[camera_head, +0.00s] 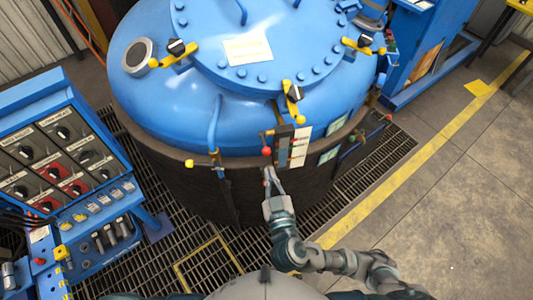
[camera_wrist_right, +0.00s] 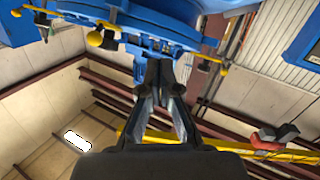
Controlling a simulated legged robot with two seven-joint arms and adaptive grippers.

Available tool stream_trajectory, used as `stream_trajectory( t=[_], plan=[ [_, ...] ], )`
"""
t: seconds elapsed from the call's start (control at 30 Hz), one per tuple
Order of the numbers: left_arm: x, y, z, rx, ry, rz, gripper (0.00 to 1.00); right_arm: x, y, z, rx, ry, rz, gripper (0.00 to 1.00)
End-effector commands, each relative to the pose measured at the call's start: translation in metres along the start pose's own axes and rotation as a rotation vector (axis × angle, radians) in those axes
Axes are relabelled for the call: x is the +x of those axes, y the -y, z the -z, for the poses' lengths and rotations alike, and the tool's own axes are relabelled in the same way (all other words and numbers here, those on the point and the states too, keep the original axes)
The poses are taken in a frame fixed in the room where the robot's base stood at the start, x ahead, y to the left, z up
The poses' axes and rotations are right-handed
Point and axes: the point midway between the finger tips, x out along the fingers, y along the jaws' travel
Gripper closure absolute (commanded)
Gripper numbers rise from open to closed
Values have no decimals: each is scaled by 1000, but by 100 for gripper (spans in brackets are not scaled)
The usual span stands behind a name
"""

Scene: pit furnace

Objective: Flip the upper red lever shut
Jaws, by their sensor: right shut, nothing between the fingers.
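The upper red lever shows as a red ball knob (camera_head: 266,151) on a thin arm at the front of the blue furnace lid, beside a bracket with pale labels. My right gripper (camera_head: 269,174) is just below this knob in the head view, in front of the dark furnace wall. Whether it touches the lever I cannot tell. In the right wrist view the gripper's fingers (camera_wrist_right: 160,72) are together with nothing between them, pointing up at the blue furnace. The red knob cannot be made out there. My left gripper is not in view.
The furnace (camera_head: 165,105) fills the middle, with yellow-handled clamps (camera_head: 290,91) around its lid. A blue control panel (camera_head: 60,160) stands at left. Metal grating (camera_head: 375,160) surrounds the furnace. Open concrete floor (camera_head: 460,190) lies at right beyond a yellow line.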

Motion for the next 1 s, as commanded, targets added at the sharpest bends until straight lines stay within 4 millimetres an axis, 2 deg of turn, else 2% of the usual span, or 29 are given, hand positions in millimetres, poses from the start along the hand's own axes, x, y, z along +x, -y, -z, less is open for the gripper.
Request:
stream_trajectory(
  t=[0.3, 0.43, 0.67, 0.7, 0.8, 1.0],
  plan=[
    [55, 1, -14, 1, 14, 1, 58, 23, 0, -9, 4, -4, 1, 100],
    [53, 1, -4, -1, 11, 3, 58, 54, -3, -3, -3, -1, -4, 100],
    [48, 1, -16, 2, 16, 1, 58, 100, -2, -1, -4, 0, -1, 100],
    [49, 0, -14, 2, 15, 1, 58, 100, -2, -12, -5, 3, -2, 100],
    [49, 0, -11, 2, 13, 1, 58, 103, -2, -25, -3, 2, 0, 100],
    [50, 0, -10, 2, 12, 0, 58, 106, -1, -38, 0, 0, 0, 100]
  ],
)
